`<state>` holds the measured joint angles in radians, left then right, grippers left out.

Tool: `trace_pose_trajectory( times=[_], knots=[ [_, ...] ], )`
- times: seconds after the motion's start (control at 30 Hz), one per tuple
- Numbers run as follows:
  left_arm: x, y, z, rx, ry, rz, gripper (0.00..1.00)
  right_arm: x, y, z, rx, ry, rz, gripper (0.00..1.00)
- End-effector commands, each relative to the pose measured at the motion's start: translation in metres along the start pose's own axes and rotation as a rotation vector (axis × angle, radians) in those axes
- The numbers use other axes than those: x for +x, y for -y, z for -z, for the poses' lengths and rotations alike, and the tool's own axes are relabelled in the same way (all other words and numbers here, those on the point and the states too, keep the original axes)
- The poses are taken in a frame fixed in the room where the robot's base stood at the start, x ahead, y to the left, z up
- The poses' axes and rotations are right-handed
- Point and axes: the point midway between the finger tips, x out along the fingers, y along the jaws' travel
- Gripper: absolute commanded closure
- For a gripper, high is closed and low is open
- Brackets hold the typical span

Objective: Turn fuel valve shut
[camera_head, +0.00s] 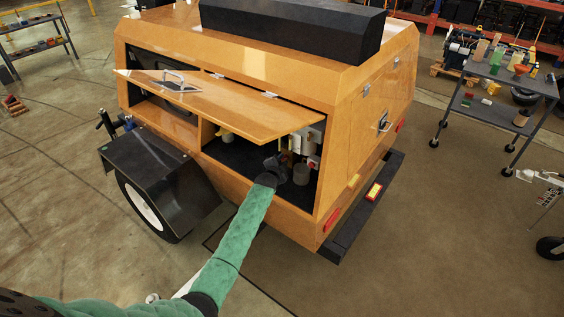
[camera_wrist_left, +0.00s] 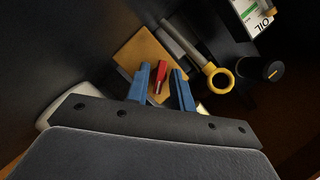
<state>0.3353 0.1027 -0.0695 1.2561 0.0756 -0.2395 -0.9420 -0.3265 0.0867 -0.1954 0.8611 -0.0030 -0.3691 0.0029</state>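The fuel valve's red handle (camera_wrist_left: 159,77) shows in the left wrist view, in front of a tan plate (camera_wrist_left: 138,55). My left gripper (camera_wrist_left: 162,84) has its two blue fingers spread, one on each side of the red handle. Gaps show between the handle and both fingers, so it looks open and not clamped. In the head view my left gripper (camera_head: 279,163) is inside the open side compartment of the orange light tower (camera_head: 230,60), and its fingers are hard to make out there. My right gripper is not in view.
A raised orange hatch door (camera_head: 215,105) hangs above my arm. In the left wrist view a yellow ring handle (camera_wrist_left: 219,81), a dark round cap (camera_wrist_left: 262,70) and an oil label (camera_wrist_left: 252,14) lie right of the valve. A tool cart (camera_head: 505,90) stands far right.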

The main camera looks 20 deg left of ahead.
Motion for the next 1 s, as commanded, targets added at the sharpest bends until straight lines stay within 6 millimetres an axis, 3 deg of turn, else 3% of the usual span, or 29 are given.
trace_pose_trajectory(
  times=[0.03, 0.1, 1.0],
  knots=[
    [-0.0001, 0.0, 0.0, 0.0, 0.0, 0.0, 0.87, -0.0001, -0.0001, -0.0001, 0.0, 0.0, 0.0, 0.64],
    [-0.0001, -0.0001, 0.0, 0.0, 0.0, 0.0, 1.0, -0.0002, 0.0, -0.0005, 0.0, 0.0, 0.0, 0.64],
    [-0.0004, -0.001, -0.0002, -0.049, 0.001, -0.023, 1.0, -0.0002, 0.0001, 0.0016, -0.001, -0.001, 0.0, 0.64]
  ],
)
